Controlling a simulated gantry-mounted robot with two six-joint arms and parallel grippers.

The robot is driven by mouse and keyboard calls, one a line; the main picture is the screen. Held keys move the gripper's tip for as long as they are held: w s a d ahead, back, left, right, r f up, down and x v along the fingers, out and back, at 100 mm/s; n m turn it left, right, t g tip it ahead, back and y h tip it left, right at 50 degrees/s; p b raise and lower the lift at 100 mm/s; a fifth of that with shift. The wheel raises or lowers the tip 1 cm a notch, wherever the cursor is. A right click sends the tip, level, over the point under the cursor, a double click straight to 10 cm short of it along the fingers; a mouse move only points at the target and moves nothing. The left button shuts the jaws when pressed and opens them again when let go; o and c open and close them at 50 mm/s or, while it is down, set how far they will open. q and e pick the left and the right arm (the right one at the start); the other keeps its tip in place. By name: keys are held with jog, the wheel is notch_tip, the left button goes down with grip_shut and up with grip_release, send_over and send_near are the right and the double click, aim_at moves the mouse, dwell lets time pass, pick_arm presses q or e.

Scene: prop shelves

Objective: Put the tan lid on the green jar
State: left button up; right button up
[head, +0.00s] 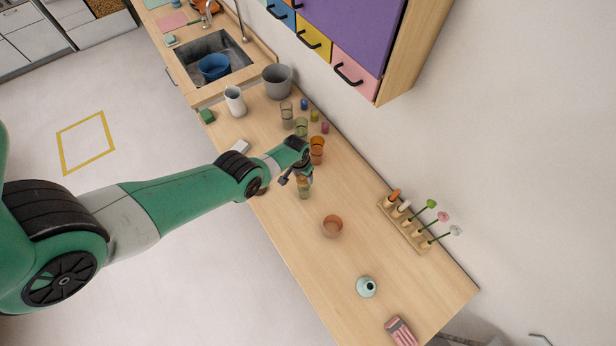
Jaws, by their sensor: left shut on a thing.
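A small see-through green jar (304,193) stands upright on the wooden counter, close to its front edge. My left gripper (301,178) is right above the jar, pointing down. It is shut on a small tan piece that looks like the tan lid (304,183), at the jar's mouth. The fingers hide part of the lid, and I cannot tell whether it touches the rim or sits level. My right gripper is not in view.
An orange glass (317,146) stands close behind the gripper, with a pale green glass (301,127) beyond it. A terracotta bowl (333,226) and a mint vase (366,286) stand to the right. A flower rack (405,226) lines the wall. Counter between them is clear.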

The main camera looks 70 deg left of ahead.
pick_arm(q)
jog(key=shift+f+b, duration=1.95)
jog(key=shift+f, duration=0.05)
jog(key=shift+f+b, duration=0.75)
dwell(0.9)
jog(key=o, duration=1.4)
